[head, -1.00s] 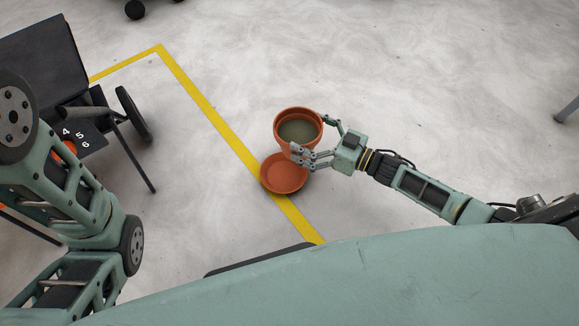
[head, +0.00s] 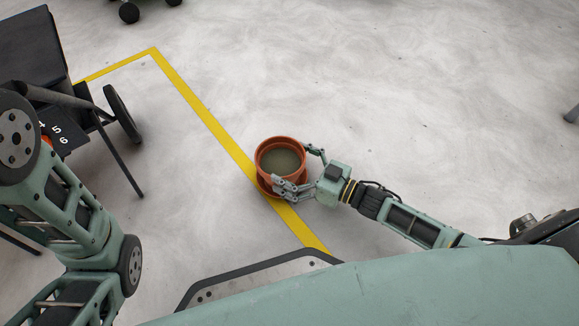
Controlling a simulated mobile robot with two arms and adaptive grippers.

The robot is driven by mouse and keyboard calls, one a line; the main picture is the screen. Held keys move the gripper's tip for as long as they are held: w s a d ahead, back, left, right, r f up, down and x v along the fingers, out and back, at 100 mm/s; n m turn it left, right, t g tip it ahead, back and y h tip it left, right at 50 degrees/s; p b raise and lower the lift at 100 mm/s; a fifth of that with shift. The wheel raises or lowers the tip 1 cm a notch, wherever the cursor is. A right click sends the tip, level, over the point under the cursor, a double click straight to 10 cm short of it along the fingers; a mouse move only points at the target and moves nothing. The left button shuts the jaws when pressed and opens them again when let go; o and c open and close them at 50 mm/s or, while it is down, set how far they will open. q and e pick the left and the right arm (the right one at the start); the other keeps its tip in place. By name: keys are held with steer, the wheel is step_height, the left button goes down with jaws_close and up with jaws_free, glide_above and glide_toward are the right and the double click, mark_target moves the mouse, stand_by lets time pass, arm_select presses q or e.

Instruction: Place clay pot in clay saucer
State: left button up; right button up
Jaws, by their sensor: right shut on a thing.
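The clay pot (head: 280,147) is orange terracotta with dark grey-green contents, and it is upright in the head view. My right gripper (head: 298,170) is shut on the right side of the pot. The clay saucer (head: 264,188) is directly below the pot and mostly hidden by it; only part of its rim shows at the lower left. I cannot tell whether the pot touches the saucer. My left arm is at the left edge, and its gripper is out of view.
A yellow floor line (head: 207,116) runs diagonally past the saucer. A dark wheeled cart (head: 70,108) with numbers on it stands at the left.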

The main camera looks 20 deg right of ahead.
steer(key=shift+r, duration=0.2)
steer(key=shift+f, duration=0.1)
steer(key=o, duration=1.3)
steer(key=shift+f, duration=0.15)
steer(key=shift+r, duration=0.2)
steer(key=p+v, duration=0.5)
steer(key=v, duration=0.7)
steer(key=shift+p, duration=0.35)
